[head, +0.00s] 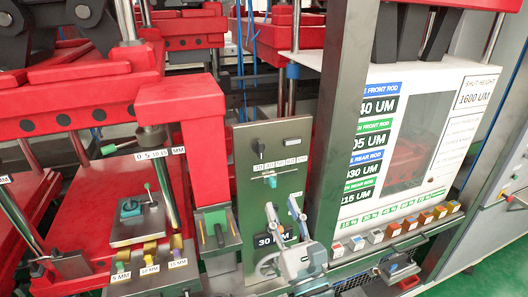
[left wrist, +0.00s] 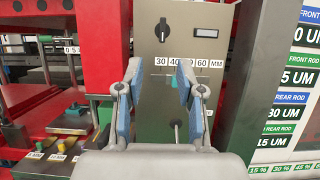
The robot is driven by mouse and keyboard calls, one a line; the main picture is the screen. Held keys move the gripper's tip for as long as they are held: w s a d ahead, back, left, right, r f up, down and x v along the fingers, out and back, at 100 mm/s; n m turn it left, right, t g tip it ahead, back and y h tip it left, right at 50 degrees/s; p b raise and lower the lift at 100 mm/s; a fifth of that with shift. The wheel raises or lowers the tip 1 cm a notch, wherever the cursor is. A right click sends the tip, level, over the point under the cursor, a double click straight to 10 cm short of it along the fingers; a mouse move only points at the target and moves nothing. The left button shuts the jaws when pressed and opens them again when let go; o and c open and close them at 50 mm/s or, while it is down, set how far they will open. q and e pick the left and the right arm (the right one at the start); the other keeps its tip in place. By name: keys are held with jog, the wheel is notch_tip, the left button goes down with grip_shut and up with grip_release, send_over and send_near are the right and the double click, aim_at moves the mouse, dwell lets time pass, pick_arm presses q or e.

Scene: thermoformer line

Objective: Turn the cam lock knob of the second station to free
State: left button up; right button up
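A grey upright panel (head: 243,205) stands near the middle of the head view. A black knob (head: 258,148) sits near its top, pointer roughly upright; it shows larger in the left wrist view (left wrist: 163,27). The frames do not show which station this panel belongs to, and no lock or free marking is readable. My left gripper (head: 281,206) is open and empty in front of the panel, below the knob and apart from it. In the left wrist view, its two blue-padded fingers (left wrist: 159,72) stand apart, either side of the panel's middle. My right gripper is not in view.
A millimetre scale (left wrist: 188,62) with a teal pointer lies below the knob. A dark steel post (head: 337,120) rises to the panel's right. A red block (head: 180,98) and a plate with a teal knob (head: 130,207) are at left.

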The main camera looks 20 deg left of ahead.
pick_arm(q)
jog(key=p, duration=0.1)
send_near(260, 150)
jog(key=x, duration=0.2)
jog(key=p+x, duration=0.1)
jog(key=x, duration=0.2)
jog(key=p+x, duration=0.1)
jog(key=x, duration=0.2)
jog(key=shift+w+d+r, duration=0.2)
jog(key=shift+w+d, duration=0.05)
jog(key=shift+w+a, duration=0.15)
jog(key=shift+a, duration=0.3)
jog(key=shift+d, duration=0.15)
grip_shut()
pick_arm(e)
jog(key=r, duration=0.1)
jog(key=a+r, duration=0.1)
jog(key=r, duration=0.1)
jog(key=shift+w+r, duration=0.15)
